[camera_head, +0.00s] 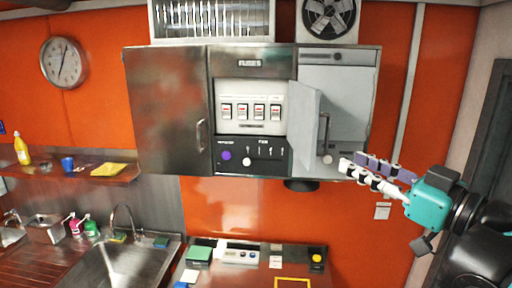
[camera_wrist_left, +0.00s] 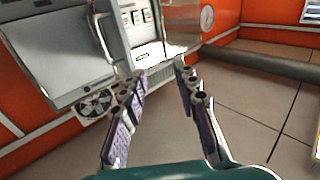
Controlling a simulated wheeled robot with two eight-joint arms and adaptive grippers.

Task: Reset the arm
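My left gripper (camera_head: 375,173) shows at the right of the head view, with a teal body and pale purple-padded fingers. It is in front of the lower right part of the steel wall cabinet (camera_head: 160,110). In the left wrist view, the fingers of the left gripper (camera_wrist_left: 163,100) are spread apart with nothing between them. The cabinet's narrow pale door (camera_head: 303,125) stands ajar beside a panel of several switches (camera_head: 250,112). I cannot tell whether the fingers touch the cabinet. My right gripper is in neither view.
A shelf (camera_head: 70,175) with a yellow bottle (camera_head: 21,148) is at the left. A wall clock (camera_head: 63,62) hangs above it.

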